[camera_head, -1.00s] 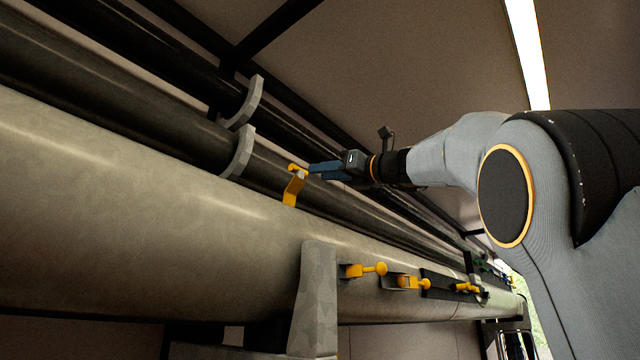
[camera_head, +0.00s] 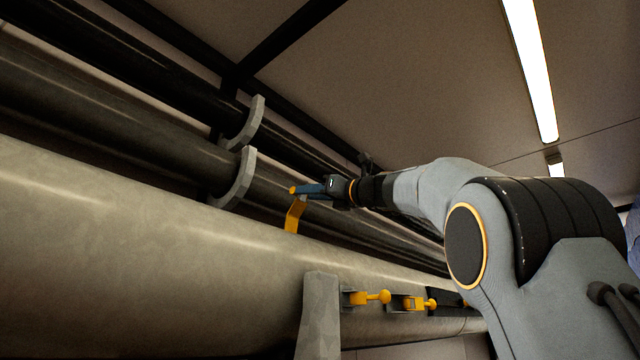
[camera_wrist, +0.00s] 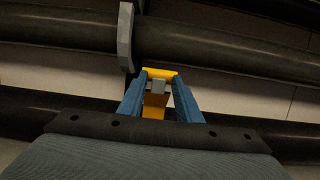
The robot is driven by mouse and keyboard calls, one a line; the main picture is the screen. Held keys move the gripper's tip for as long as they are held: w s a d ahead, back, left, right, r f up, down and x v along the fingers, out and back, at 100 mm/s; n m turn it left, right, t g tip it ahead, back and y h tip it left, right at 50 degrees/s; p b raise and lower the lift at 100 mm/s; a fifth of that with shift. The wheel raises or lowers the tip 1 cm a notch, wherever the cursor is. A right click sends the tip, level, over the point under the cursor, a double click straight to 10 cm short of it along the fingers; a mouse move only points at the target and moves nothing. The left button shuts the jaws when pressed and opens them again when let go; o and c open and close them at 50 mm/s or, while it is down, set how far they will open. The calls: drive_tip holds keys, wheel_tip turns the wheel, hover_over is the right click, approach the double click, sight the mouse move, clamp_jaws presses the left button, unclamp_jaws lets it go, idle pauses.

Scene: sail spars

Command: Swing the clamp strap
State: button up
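The clamp strap is a yellow bent plate (camera_head: 295,214) hanging beside a grey hooked bracket, with a yellow crossbar (camera_head: 293,190) at its top. My gripper (camera_head: 304,189) reaches it from the right with blue fingers, at the crossbar. In the wrist view the fingers (camera_wrist: 160,80) stand apart, and the yellow crossbar (camera_wrist: 160,72) spans their tips. A small grey piece (camera_wrist: 158,86) and the yellow plate (camera_wrist: 154,105) show between the fingers with gaps beside them. I cannot tell whether the tips touch the crossbar.
Long dark spars (camera_head: 110,130) run behind the strap, held by grey brackets (camera_head: 243,178). A thick pale spar (camera_head: 130,250) lies in front and below. Several other yellow clamp handles (camera_head: 372,297) sit lower right, near a grey post (camera_head: 319,315). Free air lies above my arm.

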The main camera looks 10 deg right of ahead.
drive_tip(key=shift+s+a+r+b, duration=0.1)
drive_tip(key=shift+s+r+b, duration=0.3)
drive_tip(key=shift+r, duration=0.15)
drive_tip(key=shift+w+d+f+b, duration=0.2)
drive_tip(key=shift+f+b, duration=0.15)
drive_tip(key=shift+f, duration=0.1)
drive_tip(key=shift+c, duration=0.2)
drive_tip(key=shift+s+d+f, duration=0.1)
drive_tip(key=shift+s+f, duration=0.05)
clamp_jaws()
drive_tip(key=shift+b+v, duration=0.6)
drive_tip(key=shift+v, duration=0.5)
drive_tip(key=shift+d, duration=0.1)
drive_tip(key=b+v, duration=0.2)
drive_tip(key=v, duration=0.2)
drive_tip(key=shift+s+d+f, duration=0.1)
drive_tip(key=shift+s+d, duration=0.05)
drive_tip(key=shift+s, duration=0.1)
